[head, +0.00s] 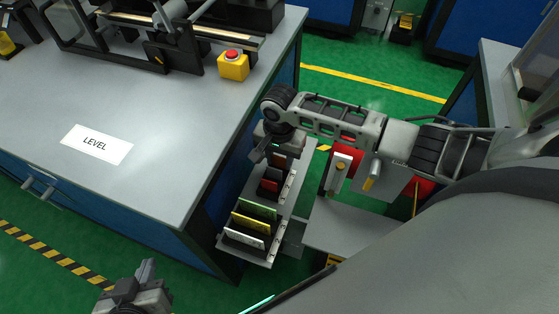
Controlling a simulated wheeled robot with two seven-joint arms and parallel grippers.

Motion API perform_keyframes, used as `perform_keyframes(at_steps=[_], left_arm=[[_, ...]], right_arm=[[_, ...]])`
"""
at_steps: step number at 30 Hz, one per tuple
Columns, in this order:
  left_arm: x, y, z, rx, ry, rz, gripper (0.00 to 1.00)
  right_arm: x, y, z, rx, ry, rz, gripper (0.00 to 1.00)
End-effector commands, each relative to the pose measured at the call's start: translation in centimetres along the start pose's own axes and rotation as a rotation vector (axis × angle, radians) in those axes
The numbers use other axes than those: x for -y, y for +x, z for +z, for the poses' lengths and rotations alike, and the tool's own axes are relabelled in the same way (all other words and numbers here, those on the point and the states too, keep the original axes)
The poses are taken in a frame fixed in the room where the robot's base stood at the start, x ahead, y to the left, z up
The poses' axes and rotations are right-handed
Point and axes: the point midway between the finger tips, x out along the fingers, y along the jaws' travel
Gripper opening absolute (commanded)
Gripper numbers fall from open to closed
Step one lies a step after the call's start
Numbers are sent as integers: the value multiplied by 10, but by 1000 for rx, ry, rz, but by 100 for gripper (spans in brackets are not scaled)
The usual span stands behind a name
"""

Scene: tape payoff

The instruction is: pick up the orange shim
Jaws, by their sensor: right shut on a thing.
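A narrow grey rack (285,210) hangs beside the bench and holds coloured plates standing in a row. From the front they are a white shim (243,239), a yellow shim (249,223), a green shim (258,208) and a red shim (270,186). An orange-red plate (281,160), seemingly the orange shim, shows at the far end, partly hidden by my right gripper (262,153). That gripper points down there, its jaws shut on this plate; their grip is mostly hidden. My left gripper (144,272) is low at the left, away from the rack; its jaw opening is unclear.
A grey bench (170,110) with a LEVEL label (96,144) fills the left. A yellow box with a red button (233,65) and a machine stand at its back. A grey shelf (350,230) lies right of the rack. Green floor shows between benches.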

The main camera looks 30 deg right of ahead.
Motion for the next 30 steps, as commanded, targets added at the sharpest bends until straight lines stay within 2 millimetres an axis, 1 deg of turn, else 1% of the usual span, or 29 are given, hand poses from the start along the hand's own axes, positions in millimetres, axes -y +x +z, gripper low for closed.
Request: perform_keyframes(at_steps=[5, 8, 11, 14, 24, 30], left_arm=[[0, 0, 1, 3, 0, 0, 0], [0, -1, 2, 8, 1, -1, 0], [0, -2, 2, 13, 4, -2, 0], [0, -3, 1, 18, 7, -4, 0], [2, -7, -3, 25, 25, -9, 0], [3, -8, -3, 29, 27, -11, 0]], right_arm=[[0, -3, 0, 0, 0, 0, 14], [0, -10, -1, -1, 1, -1, 14], [0, -23, -1, -1, 1, -2, 14], [1, -41, -1, -2, 0, -4, 14], [1, -122, -1, -2, 0, -4, 14], [1, -157, -1, -1, 0, -3, 14]])
